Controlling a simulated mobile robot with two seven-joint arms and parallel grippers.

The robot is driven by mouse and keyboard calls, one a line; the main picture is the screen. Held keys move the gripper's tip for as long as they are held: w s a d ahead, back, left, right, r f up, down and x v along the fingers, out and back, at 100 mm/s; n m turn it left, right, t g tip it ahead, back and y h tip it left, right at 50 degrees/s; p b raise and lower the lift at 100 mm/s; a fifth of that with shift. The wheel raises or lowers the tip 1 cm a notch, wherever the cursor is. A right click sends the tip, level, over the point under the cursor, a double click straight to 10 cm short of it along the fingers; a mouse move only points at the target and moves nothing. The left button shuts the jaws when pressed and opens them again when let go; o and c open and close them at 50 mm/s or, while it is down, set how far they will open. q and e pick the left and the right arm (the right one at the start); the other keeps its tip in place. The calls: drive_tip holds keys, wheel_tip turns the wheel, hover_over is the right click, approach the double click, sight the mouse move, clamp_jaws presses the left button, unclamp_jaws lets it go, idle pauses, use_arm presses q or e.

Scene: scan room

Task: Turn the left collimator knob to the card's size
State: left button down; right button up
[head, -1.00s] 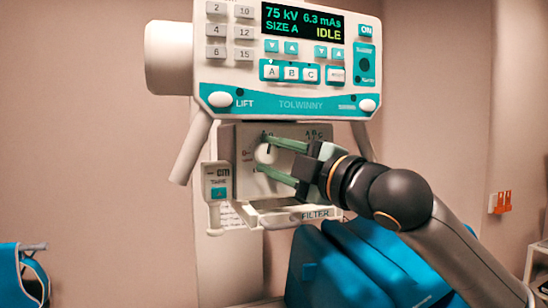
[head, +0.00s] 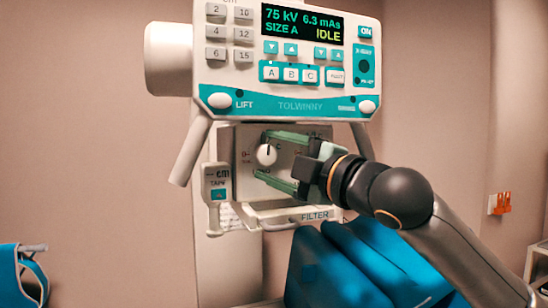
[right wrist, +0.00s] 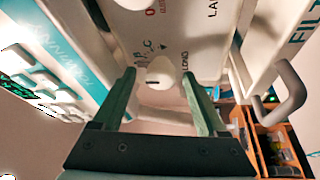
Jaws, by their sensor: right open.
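The left collimator knob (head: 266,154) is a round white knob with a dark line near its top, on the pale collimator face (head: 240,141) under the console. My right gripper (head: 262,155) is open, one green finger above the knob and one below. In the right wrist view, the knob (right wrist: 160,72) sits between the spread fingers (right wrist: 158,82), with gaps visible beside it. Letters A, B, C are printed near it there. In the head view the upper finger hides scale marks, and the wrist covers the face's right part. I cannot make out a size card. My left gripper is not in view.
The console display (head: 302,23) reads 75 kV, 6.3 mAs, SIZE A, IDLE. A tape unit (head: 217,184) hangs left of the face. A FILTER tray (head: 290,216) juts out below the gripper. A blue bag-like object (head: 345,265) stands underneath.

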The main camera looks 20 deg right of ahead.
drive_tip(key=b+v, duration=0.3)
drive_tip(key=v, duration=0.9)
drive_tip(key=shift+s, duration=0.2)
drive_tip(key=shift+d+f, duration=0.1)
drive_tip(key=shift+d, duration=0.05)
